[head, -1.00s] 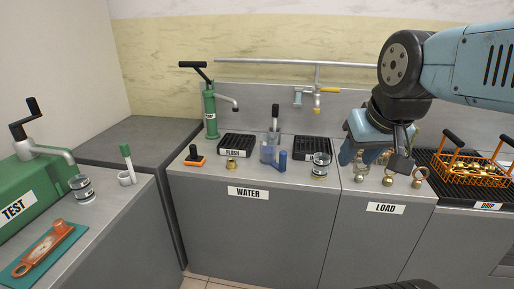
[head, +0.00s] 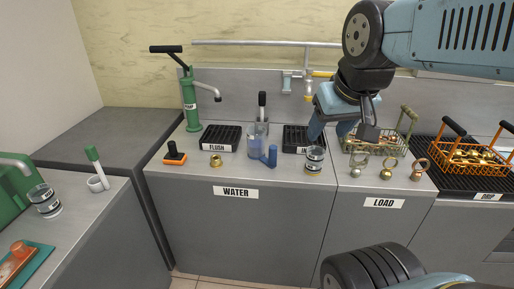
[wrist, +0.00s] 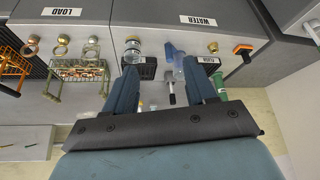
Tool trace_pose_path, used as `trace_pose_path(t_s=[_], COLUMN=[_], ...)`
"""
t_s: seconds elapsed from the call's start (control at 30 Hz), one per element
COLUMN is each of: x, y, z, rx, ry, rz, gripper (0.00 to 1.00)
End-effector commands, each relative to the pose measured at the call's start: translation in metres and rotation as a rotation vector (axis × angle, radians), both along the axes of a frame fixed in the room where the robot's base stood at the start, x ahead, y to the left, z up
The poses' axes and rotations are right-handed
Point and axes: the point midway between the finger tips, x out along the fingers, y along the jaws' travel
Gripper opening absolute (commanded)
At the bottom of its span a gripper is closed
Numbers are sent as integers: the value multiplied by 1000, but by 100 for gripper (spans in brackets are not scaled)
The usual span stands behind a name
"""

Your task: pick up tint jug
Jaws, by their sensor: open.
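The tint jug seems to be the clear bluish jug (head: 254,146) with a solid blue handle, upright on the WATER counter. It also shows in the wrist view (wrist: 178,72), between my finger lines but well beyond the tips. My gripper (head: 331,130) is open and empty, to the right of the jug and apart from it, in front of the back wall. Both blue fingers show in the wrist view (wrist: 161,75).
A clear jar (head: 314,160) stands right of the jug, and a brass piece (head: 216,160) left. Behind are black FLUSH (head: 221,137) and second (head: 302,138) mats. A green wire basket (head: 375,143) and hanging-ring jigs (head: 386,170) stand on LOAD.

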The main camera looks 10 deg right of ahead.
Motion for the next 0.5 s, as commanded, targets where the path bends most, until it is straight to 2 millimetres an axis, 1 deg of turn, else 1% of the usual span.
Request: trace_pose_path(t_s=[0.03, 0.07, 0.17, 0.5], x=[3, 5, 14, 56], y=[-1, -2, -5, -28], z=[-3, -6, -18, -74], rx=[-9, -19, -64, -330], ry=[17, 30, 92, 364], rz=[8, 14, 41, 204], gripper=[61, 63, 63, 63])
